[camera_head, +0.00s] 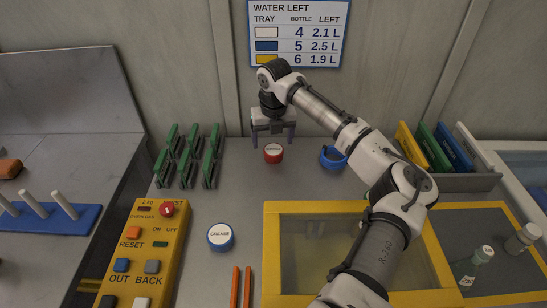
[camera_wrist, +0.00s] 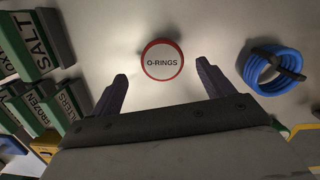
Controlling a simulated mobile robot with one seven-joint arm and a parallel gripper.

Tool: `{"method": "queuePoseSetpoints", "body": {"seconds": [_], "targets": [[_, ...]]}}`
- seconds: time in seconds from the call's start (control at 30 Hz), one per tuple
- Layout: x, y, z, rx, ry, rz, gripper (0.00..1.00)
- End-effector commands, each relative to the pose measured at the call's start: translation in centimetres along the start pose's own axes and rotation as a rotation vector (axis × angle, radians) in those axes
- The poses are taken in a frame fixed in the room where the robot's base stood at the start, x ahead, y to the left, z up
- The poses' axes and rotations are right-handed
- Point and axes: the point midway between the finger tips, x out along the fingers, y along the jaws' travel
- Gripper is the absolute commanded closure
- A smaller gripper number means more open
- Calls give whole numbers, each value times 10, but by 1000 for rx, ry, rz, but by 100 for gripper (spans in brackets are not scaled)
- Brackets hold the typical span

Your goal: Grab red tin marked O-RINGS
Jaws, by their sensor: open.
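The red tin (camera_head: 273,153) stands on the grey bench in the head view, its white lid facing up. In the wrist view the tin (camera_wrist: 162,61) has a red rim and its lid reads O-RINGS. Nothing is between the fingers, and the tin looks untouched.
A blue coiled strap (camera_head: 333,157) lies right of the tin. Green labelled holders (camera_head: 187,155) stand left. A blue GREASE tin (camera_head: 220,237), a yellow control box (camera_head: 146,250) and a yellow-framed panel (camera_head: 275,250) are nearer. Bare bench surrounds the red tin.

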Motion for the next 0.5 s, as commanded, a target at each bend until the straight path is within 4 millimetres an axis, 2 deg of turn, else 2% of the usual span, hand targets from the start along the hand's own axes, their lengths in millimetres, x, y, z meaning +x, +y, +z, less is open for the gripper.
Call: {"method": "queuePoseSetpoints", "body": {"seconds": [0.5], "targets": [[51, -3, -1, 0, 0, -2, 20]]}}
